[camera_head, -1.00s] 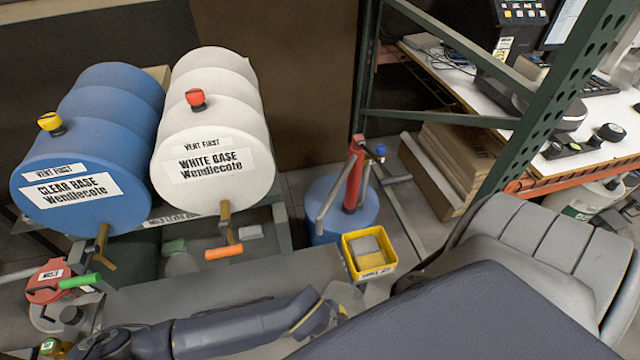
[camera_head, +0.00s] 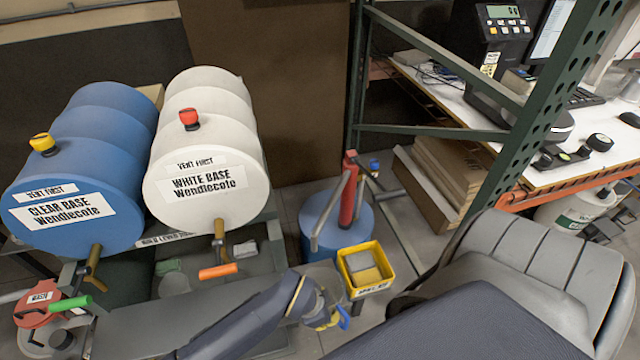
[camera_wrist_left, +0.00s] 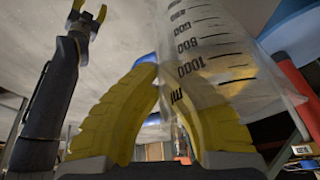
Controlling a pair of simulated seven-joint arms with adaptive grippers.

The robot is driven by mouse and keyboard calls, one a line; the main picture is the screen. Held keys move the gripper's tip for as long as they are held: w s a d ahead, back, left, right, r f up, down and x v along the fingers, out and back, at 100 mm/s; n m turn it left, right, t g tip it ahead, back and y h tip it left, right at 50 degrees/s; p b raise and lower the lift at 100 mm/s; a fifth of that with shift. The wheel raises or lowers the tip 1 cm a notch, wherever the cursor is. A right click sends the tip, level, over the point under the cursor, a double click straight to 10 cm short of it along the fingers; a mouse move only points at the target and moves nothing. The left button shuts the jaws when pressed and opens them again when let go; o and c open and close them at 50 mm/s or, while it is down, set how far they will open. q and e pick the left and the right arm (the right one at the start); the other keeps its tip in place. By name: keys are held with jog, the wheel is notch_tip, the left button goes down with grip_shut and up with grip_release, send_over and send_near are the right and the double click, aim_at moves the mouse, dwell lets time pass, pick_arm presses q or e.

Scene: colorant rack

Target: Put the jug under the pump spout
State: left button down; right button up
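The pump is a red upright cylinder (camera_head: 349,190) with a grey spout tube (camera_head: 331,209) slanting down its left side, on a blue drum (camera_head: 318,205). The clear jug (camera_head: 322,272) is faint in the head view, in front of the drum. In the left wrist view the jug (camera_wrist_left: 215,55) shows black volume marks, upside down in the picture. My left gripper (camera_head: 333,320) has its yellow fingers closed around a blue part, apparently the jug's handle (camera_head: 343,317). My right gripper (camera_wrist_left: 88,20) shows in the left wrist view, fingers apart and empty.
A yellow bin (camera_head: 382,281) stands close right of the jug. A blue barrel (camera_head: 85,165) and a white barrel (camera_head: 205,150) with taps lie at left. A red waste can (camera_head: 38,312) is lower left. A green rack post (camera_head: 545,120) rises at right.

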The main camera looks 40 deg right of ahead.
pick_arm(q)
jog(key=w+d, duration=0.1)
jog(key=w, duration=0.1)
jog(key=w+d, duration=0.1)
jog(key=w, duration=0.2)
jog(key=w+d, duration=0.1)
jog(key=w, duration=0.1)
jog(key=shift+w+d, duration=0.35)
jog(key=shift+w, duration=0.05)
jog(key=shift+f, duration=1.75)
jog(key=shift+f, duration=0.1)
jog(key=c, duration=1.6)
grip_release()
jog(key=v, duration=1.2)
jog(key=shift+s, duration=0.1)
